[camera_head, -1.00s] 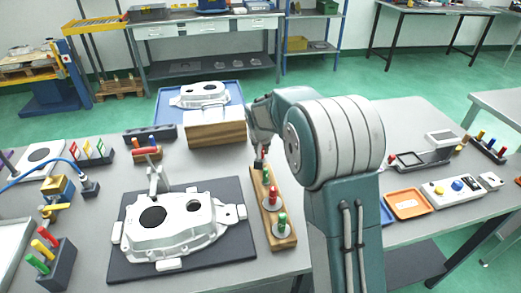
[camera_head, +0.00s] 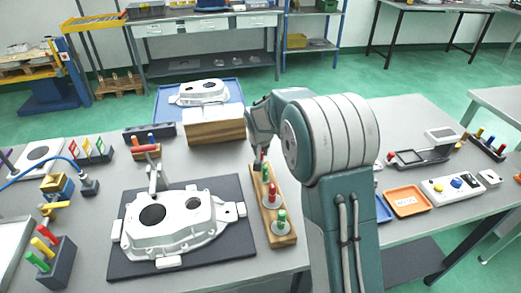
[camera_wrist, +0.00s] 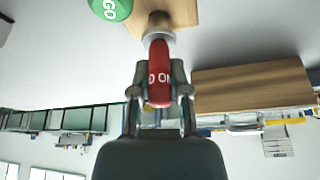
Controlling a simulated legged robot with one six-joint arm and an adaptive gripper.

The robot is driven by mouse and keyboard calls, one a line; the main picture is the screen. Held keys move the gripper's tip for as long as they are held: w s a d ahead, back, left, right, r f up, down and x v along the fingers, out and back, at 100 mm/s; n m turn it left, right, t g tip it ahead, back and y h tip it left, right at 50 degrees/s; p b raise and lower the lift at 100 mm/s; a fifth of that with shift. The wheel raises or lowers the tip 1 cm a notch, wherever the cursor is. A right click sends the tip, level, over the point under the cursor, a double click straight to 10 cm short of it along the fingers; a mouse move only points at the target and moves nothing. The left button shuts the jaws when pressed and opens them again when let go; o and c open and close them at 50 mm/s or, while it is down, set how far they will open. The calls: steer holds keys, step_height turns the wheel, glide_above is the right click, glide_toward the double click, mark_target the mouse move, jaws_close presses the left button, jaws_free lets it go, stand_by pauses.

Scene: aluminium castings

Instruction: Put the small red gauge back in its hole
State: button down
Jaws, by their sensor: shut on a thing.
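The small red gauge (camera_wrist: 158,80) is between the fingers of my gripper (camera_wrist: 158,98), which is shut on it. White letters show on its red handle. Its metal end points at the wooden gauge block (camera_wrist: 183,12), close to the wood; I cannot tell whether it is in a hole. In the head view my gripper (camera_head: 258,160) is at the far end of the wooden block (camera_head: 278,241), partly hidden by my arm. A larger red gauge (camera_head: 273,190) and a green gauge (camera_head: 282,217) stand in the block. A green "GO" gauge (camera_wrist: 110,8) shows in the wrist view.
A white casting (camera_head: 170,228) lies on a dark mat (camera_head: 130,270) left of the block. A wooden box (camera_head: 215,132) stands behind the block. A red-handled clamp (camera_head: 147,150) rises behind the casting. Orange tray (camera_head: 407,203) lies right of my arm.

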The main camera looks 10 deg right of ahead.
steer(key=shift+f, duration=1.1)
steer(key=c, duration=0.5)
jaws_free()
steer(key=v, duration=1.1)
steer(key=shift+s+a+r, duration=0.1)
steer(key=shift+s+r, duration=0.05)
steer(key=shift+r, duration=0.2)
